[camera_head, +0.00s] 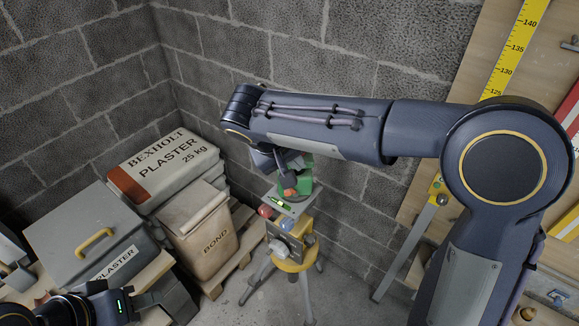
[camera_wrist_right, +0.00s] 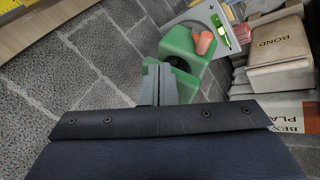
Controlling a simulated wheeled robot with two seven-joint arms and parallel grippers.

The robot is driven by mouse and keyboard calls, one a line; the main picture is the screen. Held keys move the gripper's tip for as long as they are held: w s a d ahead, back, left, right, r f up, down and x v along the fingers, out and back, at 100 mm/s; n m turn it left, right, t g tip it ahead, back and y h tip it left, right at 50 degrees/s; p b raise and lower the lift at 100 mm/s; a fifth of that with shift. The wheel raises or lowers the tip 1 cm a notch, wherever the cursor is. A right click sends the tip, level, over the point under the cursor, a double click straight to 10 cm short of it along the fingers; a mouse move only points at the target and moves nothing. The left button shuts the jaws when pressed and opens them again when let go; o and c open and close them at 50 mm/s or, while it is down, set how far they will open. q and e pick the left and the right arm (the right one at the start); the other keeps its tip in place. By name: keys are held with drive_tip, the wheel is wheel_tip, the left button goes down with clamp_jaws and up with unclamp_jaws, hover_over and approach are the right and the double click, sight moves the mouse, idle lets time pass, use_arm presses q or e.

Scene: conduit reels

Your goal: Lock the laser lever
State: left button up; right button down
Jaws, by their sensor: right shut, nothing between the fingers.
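The laser is a green body (camera_head: 307,188) on a grey plate on top of a tripod (camera_head: 292,262). Its orange lever (camera_head: 290,191) shows at the front. In the right wrist view the green body (camera_wrist_right: 183,48) lies just beyond the fingertips, with the orange lever (camera_wrist_right: 204,42) to their upper right. My right gripper (camera_wrist_right: 159,72) is shut and empty, its fingertips over or against the green body; contact is unclear. In the head view the right forearm hides part of the laser. My left gripper (camera_head: 146,300) is low at the left, away from the laser; its fingers are unclear.
A red knob (camera_head: 265,211) and a blue knob (camera_head: 286,224) sit below the plate. A block wall is close behind; a board with a yellow ruler (camera_head: 511,60) is right.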

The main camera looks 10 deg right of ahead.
drive_tip(key=a+f+b+v, duration=0.1)
drive_tip(key=a+v, duration=0.1)
drive_tip(key=v, duration=0.7)
drive_tip(key=shift+r, duration=0.3)
drive_tip(key=shift+s+a, duration=0.15)
drive_tip(key=s+d+f+g+y, duration=0.15)
drive_tip(key=s+d, duration=0.25)
drive_tip(key=d, duration=0.4)
drive_tip(key=s+d+f+y, duration=0.3)
drive_tip(key=s+d, duration=0.1)
drive_tip(key=d, duration=0.3)
drive_tip(key=s+d+f+m+t+y, duration=0.2)
drive_tip(key=s+f, duration=0.6)
drive_tip(key=s, duration=0.4)
drive_tip(key=shift+s+d+f+m+t+y, duration=0.2)
drive_tip(key=shift+m+t+y, duration=0.35)
drive_tip(key=shift+m+y, duration=0.6)
